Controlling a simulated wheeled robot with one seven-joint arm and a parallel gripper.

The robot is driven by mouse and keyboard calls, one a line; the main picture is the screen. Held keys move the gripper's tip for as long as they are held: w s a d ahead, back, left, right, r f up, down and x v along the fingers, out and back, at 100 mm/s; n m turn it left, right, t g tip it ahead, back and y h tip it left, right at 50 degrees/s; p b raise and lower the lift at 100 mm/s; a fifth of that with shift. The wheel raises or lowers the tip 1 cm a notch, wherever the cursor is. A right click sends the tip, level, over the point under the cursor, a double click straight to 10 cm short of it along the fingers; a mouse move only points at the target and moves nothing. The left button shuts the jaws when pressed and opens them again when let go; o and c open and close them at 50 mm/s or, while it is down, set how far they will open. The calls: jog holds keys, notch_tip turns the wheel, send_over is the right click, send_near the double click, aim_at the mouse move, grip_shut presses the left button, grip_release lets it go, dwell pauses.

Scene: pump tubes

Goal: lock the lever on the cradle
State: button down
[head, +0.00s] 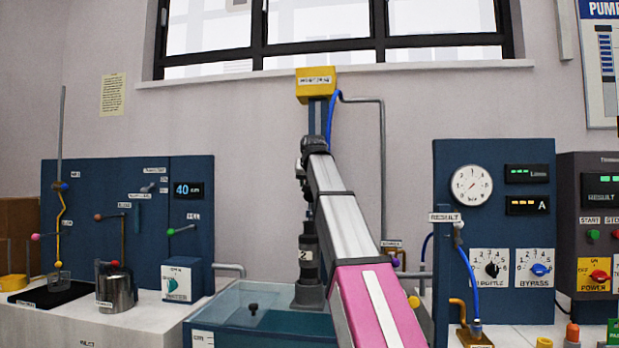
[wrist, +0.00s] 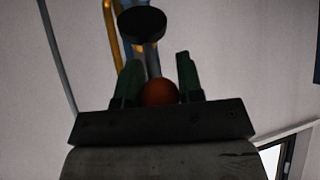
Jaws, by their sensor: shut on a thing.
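In the wrist view my gripper (wrist: 157,75) has its two dark green fingers on either side of a round orange-red knob (wrist: 159,92), and is shut on it. The knob looks like the lever's end. A blue-grey rod (wrist: 152,60) runs up behind it to a black disc (wrist: 143,24). In the head view my arm reaches up and left from the lower right. My fingers and the held knob cannot be made out there. I cannot tell the cradle or the lever's angle apart behind my arm.
A black cylinder marked 2 (head: 308,258) stands by the glass-sided tank (head: 228,300). The blue lever panel (head: 90,190) is at left. The gauge panel (head: 495,165) is at right. In the wrist view a bent orange pipe (wrist: 111,25) is close behind.

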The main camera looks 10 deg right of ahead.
jog(key=s+a+f+t, duration=0.1)
jog(key=s+f+t, duration=0.2)
jog(key=f, duration=0.3)
jog(key=s+a+f+n+t+h, duration=0.1)
jog(key=s+f+t, duration=0.2)
jog(key=f+t, duration=0.2)
jog(key=shift+f+n, duration=0.3)
jog(key=shift+f, duration=0.8)
jog(key=c, duration=0.8)
grip_release()
